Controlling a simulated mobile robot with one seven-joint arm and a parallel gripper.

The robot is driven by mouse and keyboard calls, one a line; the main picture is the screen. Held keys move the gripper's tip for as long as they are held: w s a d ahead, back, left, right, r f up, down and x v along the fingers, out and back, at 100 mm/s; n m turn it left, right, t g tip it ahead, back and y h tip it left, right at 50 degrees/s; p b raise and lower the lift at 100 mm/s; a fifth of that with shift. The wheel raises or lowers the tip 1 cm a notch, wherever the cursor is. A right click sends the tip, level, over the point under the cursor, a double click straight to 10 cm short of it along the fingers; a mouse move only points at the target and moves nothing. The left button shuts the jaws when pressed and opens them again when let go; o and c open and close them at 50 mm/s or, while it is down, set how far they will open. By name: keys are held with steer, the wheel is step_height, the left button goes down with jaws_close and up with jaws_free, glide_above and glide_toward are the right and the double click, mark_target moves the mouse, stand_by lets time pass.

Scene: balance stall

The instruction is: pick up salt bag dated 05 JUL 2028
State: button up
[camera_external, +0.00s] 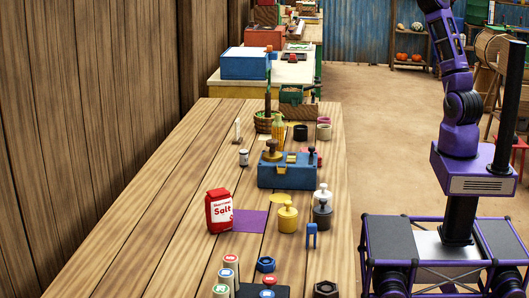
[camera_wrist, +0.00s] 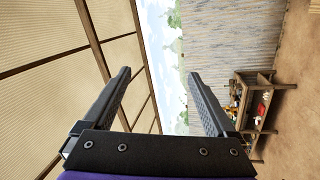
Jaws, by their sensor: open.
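A red salt bag (camera_external: 219,211) with a white label reading "Salt" stands upright on the wooden table (camera_external: 150,215), at the left edge of a purple square mat (camera_external: 251,221). Its date is too small to read. It is the only salt bag I can make out. My gripper (camera_wrist: 160,95) shows in the wrist view with its two black fingers wide apart and nothing between them. The wrist view faces a wall, sky and a far shelf, and no salt bag is in it. In the external view my gripper is out of the picture, above the top edge.
Right of the bag stand a yellow weight (camera_external: 287,217), a grey weight (camera_external: 322,215) and a blue clamp (camera_external: 312,236). A blue balance box (camera_external: 287,172) is behind. Several labelled cylinders (camera_external: 230,265) stand in front. The table left of the bag is clear.

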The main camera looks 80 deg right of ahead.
steer(key=s+a+r+n+g+y, duration=0.1)
steer(key=s+a+r+n+g, duration=0.15)
steer(key=s+r+n, duration=0.2)
steer(key=s+a+f+m+h+b, duration=0.2)
steer(key=a+f+m+h, duration=0.15)
steer(key=f+m, duration=0.4)
steer(key=m+t+h+p, duration=0.55)
steer(key=m+h, duration=0.75)
steer(key=m, duration=0.7)
glide_above(219, 191)
steer(key=s+d, duration=0.2)
steer(key=f, duration=6.5)
steer(key=shift+s+d+f+b, duration=0.1)
steer(key=shift+d+f+b, duration=0.1)
steer(key=shift+f+b, duration=0.15)
steer(key=shift+d+x, duration=0.2)
steer(key=shift+x, duration=2.45)
